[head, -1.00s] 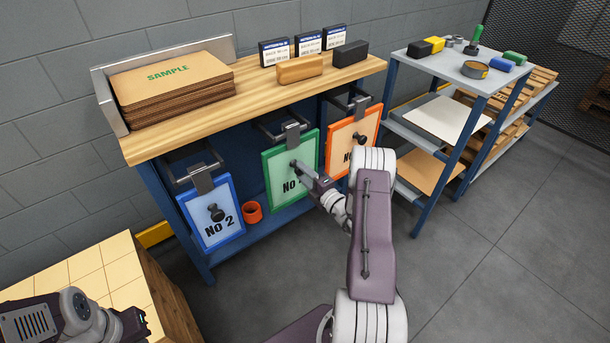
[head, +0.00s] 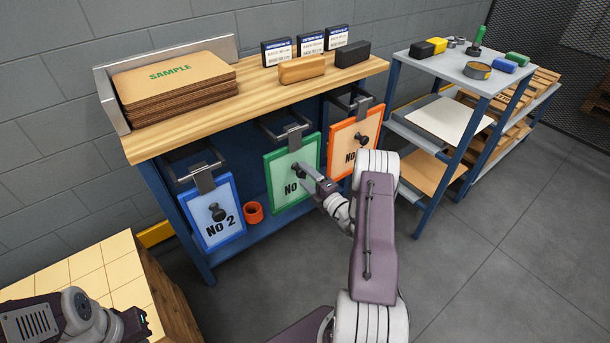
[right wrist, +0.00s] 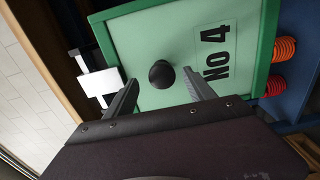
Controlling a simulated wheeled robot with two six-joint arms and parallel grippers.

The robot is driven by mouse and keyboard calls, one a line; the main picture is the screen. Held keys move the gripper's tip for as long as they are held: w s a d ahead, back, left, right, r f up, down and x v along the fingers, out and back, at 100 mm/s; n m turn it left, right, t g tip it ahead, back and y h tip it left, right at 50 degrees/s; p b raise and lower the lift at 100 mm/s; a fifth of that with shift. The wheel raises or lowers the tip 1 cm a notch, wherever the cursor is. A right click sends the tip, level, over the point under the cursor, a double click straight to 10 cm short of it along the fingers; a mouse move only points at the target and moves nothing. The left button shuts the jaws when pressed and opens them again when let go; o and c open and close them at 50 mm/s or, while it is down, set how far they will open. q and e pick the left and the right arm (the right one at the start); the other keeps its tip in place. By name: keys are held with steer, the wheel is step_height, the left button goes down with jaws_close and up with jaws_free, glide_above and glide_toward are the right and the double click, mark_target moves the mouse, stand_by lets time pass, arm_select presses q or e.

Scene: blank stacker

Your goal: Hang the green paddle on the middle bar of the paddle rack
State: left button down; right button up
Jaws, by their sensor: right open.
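The green paddle (head: 278,190), marked NO 4, hangs upright below the middle bar (head: 270,133) of the rack, its grey hook (head: 295,143) at that bar. Its face fills much of the right wrist view (right wrist: 140,40). My right gripper (head: 305,171) is open in front of the paddle. In the right wrist view its fingertips (right wrist: 160,82) stand on either side of the black knob (right wrist: 162,73), with gaps showing. My left gripper (head: 137,324) is at the lower left, away from the rack; its jaws cannot be made out.
The blue paddle (head: 208,232) hangs on the left bar, the orange paddle (head: 345,140) on the right bar. A wooden block (head: 130,270) stands at the lower left. Floor in front is clear.

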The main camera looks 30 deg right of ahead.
steer(key=s+p, duration=0.1)
steer(key=s, duration=0.7)
steer(key=shift+s+d+r+p, duration=0.15)
steer(key=shift+d+p, duration=0.2)
steer(key=shift+p, duration=0.05)
